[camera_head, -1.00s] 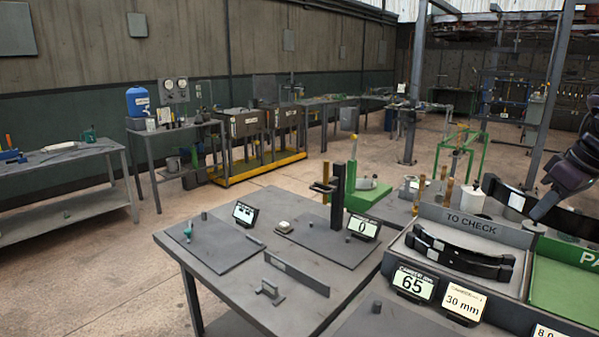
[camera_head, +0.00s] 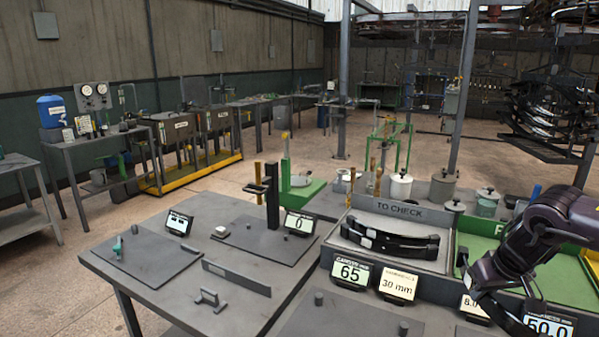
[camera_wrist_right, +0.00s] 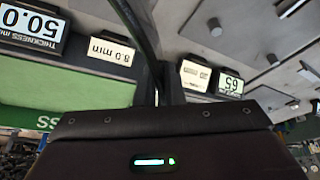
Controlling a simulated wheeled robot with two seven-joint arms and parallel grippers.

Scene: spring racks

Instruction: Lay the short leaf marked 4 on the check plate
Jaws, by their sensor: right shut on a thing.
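My right gripper (camera_head: 482,292) is at the lower right of the head view, in front of the trays, and is shut. A dark curved strip (camera_head: 500,318) is in its grip, seen nearly end-on; it also crosses the top of the wrist view (camera_wrist_right: 133,22). No mark 4 is readable on it. Dark curved leaves (camera_head: 390,240) lie in the TO CHECK tray (camera_head: 349,258). A grey plate with small posts (camera_head: 350,318) lies at the front of the bench; I cannot tell whether it is the check plate. My left gripper is out of view.
Displays reading 65 (camera_head: 349,272) and 30 mm (camera_head: 397,284) stand before the tray. A green tray (camera_head: 490,250) is to its right. The left table holds two flat plates, a dark upright stand (camera_head: 272,197) and a 0 display (camera_head: 298,224).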

